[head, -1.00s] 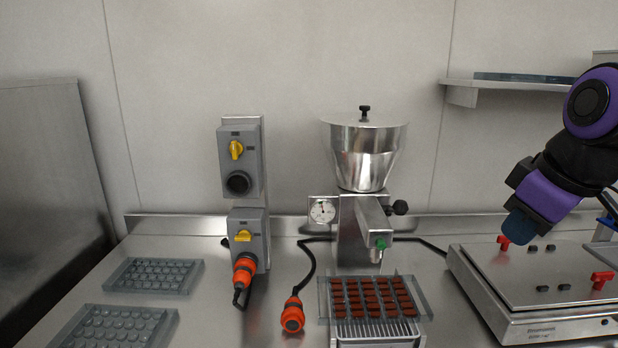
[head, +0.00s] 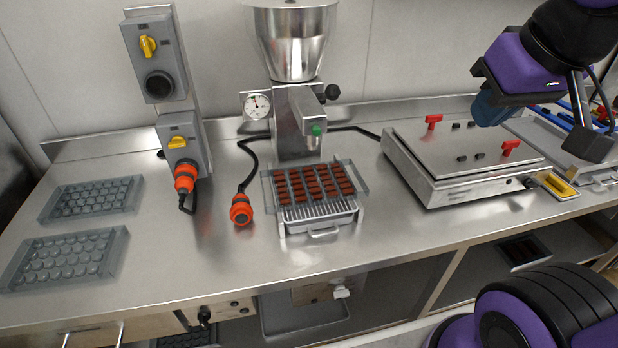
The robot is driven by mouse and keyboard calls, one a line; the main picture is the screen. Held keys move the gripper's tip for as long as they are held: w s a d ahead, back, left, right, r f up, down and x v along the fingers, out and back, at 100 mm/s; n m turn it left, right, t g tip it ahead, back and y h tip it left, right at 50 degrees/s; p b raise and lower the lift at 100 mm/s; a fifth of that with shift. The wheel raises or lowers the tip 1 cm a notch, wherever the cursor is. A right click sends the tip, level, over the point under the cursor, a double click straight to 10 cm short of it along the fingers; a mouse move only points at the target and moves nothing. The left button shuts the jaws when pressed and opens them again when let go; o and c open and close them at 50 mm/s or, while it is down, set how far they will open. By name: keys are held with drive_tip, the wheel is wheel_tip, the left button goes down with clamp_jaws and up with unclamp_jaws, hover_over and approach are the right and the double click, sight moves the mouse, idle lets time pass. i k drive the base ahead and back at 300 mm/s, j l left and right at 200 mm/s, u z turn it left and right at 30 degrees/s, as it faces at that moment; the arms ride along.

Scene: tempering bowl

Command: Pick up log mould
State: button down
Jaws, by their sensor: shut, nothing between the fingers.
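A mould with rows of brown bar-shaped fillings (head: 362,178) lies level on the slatted rack under the spout of the steel tempering bowl (head: 290,40). It is the only mould on the worktop with log-like shapes. My gripper (head: 492,108) is at the upper right, above the flat steel machine, shut and empty. It is well to the right of this mould and apart from it. Its fingertips are small and partly hidden by its own body.
Two clear moulds with round cavities, a far one (head: 90,200) and a near one (head: 65,260), lie at the left. A steel machine (head: 465,150) with red knobs stands right of the rack. An orange plug (head: 241,210) and cable lie left of it. The front worktop is clear.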

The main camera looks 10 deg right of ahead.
sight(331, 180)
drive_tip(key=i+j, duration=0.1)
drive_tip(key=j, duration=0.7)
drive_tip(key=i+j, duration=0.1)
drive_tip(key=j, duration=0.7)
drive_tip(key=z, duration=0.05)
